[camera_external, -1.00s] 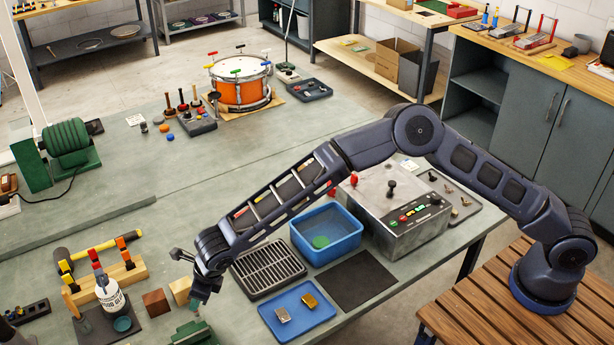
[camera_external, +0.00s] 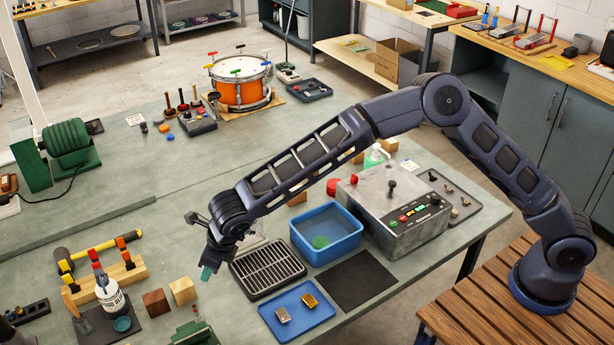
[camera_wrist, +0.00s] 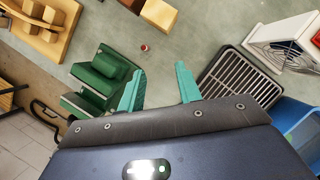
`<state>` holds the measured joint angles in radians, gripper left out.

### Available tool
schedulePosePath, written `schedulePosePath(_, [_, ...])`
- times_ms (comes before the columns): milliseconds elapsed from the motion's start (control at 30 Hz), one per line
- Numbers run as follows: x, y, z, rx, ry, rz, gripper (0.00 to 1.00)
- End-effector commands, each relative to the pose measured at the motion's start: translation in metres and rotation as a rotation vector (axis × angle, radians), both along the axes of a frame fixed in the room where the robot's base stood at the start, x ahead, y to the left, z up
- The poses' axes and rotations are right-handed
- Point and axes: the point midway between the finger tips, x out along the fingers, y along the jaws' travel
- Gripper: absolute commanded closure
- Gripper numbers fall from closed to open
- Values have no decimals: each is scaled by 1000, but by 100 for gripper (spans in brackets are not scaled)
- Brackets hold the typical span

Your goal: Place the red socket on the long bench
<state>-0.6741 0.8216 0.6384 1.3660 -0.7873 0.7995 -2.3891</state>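A small dark-red round piece (camera_wrist: 144,47), likely the red socket, lies on the grey-green long bench (camera_external: 165,240). In the wrist view it is beyond my fingertips, slightly left of the middle of the gap. My gripper (camera_wrist: 159,88) has two teal fingers spread apart with nothing between them. In the external view my gripper (camera_external: 207,272) points down over the bench, between the wooden blocks and the black grate.
A black slatted grate (camera_external: 268,268) and blue bin (camera_external: 327,240) lie right of my gripper. Wooden blocks (camera_external: 183,290) and a green vise (camera_wrist: 103,75) are close on the left. A blue tray (camera_external: 298,326) is at the front. The bench behind my gripper has clear room.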

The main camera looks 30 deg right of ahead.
Motion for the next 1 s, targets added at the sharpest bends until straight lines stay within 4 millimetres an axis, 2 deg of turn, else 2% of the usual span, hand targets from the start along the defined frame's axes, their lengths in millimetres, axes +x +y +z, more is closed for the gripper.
schedulePosePath(33, [9, -17, 16, 5, -2, -56, 66])
schedulePosePath(200, [34, -83, 59, 32, 18, -306, 66])
schedulePosePath(367, [52, -150, 98, 68, 34, -553, 66])
schedulePosePath(500, [62, -210, 128, 108, 48, -774, 66])
schedulePosePath(767, [66, -327, 177, 208, 70, -1197, 66])
schedulePosePath(1000, [51, -434, 213, 333, 94, -1596, 66])
